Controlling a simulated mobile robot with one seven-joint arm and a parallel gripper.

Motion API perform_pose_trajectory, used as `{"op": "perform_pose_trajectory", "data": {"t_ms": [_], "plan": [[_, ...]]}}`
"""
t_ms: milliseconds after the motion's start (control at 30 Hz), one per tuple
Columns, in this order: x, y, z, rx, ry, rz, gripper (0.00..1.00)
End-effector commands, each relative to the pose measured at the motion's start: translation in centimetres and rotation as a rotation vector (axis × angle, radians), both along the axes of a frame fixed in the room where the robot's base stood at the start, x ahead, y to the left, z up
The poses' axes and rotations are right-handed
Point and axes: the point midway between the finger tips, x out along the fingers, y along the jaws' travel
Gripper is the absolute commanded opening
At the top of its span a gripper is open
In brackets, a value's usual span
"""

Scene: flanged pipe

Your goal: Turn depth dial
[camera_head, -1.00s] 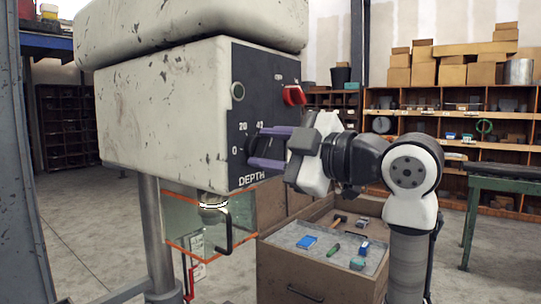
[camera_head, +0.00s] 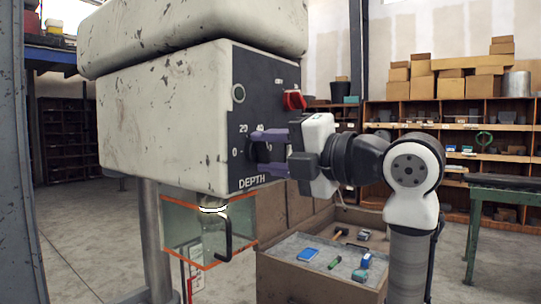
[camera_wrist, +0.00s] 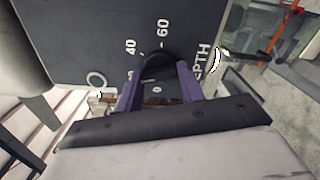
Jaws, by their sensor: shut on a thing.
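The depth dial (camera_head: 259,150) is a black round knob on the dark control panel (camera_head: 247,95) of the white machine head. Numbers ring it and the word DEPTH stands below it. In the wrist view the dial (camera_wrist: 157,66) sits between the two purple fingers. My gripper (camera_head: 267,153) reaches in from the right and is shut on the dial, a finger on either side. The wrist view also shows my gripper (camera_wrist: 159,72). The fingers hide part of the dial and some markings, so its exact setting cannot be told.
A red knob (camera_head: 293,100) is on the panel above my gripper. Below the head are a clear orange-edged guard (camera_head: 185,235) and a black crank handle (camera_head: 227,243). A green table (camera_head: 505,190) stands right.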

Motion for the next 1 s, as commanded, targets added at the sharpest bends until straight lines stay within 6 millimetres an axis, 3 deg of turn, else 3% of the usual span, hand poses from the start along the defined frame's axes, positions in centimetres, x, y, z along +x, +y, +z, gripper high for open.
{"op": "perform_pose_trajectory", "data": {"t_ms": [400, 933, 967, 1000], "plan": [[-0.02, 0.00, -0.13, -0.110, -0.149, 0.001, 0.15], [-0.02, 0.00, -0.13, -0.124, -0.167, 0.001, 0.15], [-0.02, 0.00, -0.13, -0.124, -0.167, 0.001, 0.39], [-0.02, 0.00, -0.13, -0.124, -0.167, 0.001, 0.45]]}}
